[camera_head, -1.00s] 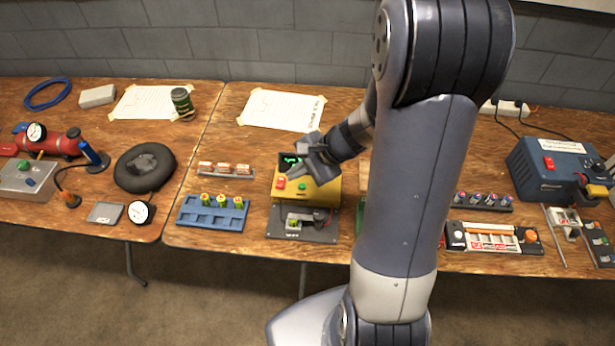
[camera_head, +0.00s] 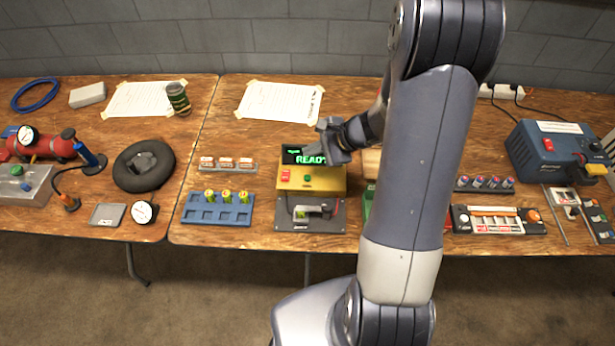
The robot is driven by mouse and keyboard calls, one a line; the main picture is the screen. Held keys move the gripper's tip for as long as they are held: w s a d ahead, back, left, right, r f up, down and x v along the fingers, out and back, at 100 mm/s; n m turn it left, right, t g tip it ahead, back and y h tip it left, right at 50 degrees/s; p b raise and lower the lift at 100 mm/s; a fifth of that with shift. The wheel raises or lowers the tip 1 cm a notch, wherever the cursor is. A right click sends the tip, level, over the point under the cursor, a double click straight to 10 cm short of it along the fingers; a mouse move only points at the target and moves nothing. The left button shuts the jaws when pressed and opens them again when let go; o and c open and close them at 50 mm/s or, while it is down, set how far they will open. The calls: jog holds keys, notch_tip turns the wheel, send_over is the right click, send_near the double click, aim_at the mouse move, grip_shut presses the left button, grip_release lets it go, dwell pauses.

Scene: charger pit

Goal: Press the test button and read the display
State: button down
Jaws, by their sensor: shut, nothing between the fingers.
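The yellow tester box (camera_head: 326,184) stands near the front of the middle table. Its dark display (camera_head: 292,153) is lit with green text reading "READY", the last letter partly covered, with a smaller green mark above. A green button (camera_head: 308,178) and a red switch (camera_head: 285,176) sit on its front panel. In front is a dark plate with a grey clamp (camera_head: 313,211); what the clamp holds is unclear. My gripper (camera_head: 333,148) is shut and empty, over the display's right edge, behind and right of the green button and apart from it.
A blue rack (camera_head: 218,216) with several batteries stands left of the tester, with a grey tray of small cells (camera_head: 228,165) behind it. A charger tray (camera_head: 498,219) and a blue power unit (camera_head: 553,152) are to the right. Taped paper (camera_head: 280,103) lies behind.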

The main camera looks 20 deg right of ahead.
notch_tip(320, 180, down, 7)
jog(key=b, duration=0.4)
jog(key=shift+b, duration=0.4)
jog(key=shift+f+b, duration=0.5)
jog(key=shift+b, duration=0.05)
jog(key=shift+f, duration=0.15)
dwell(1.0)
jog(key=shift+f+b, duration=0.25)
jog(key=shift+b, duration=0.35)
jog(key=shift+f+b, duration=0.45)
jog(key=shift+b, duration=0.1)
dwell(0.4)
jog(key=shift+r, duration=0.1)
jog(key=shift+r+p, duration=0.55)
jog(key=shift+r, duration=0.2)
jog(key=shift+r+p, duration=1.75)
jog(key=shift+r, duration=0.8)
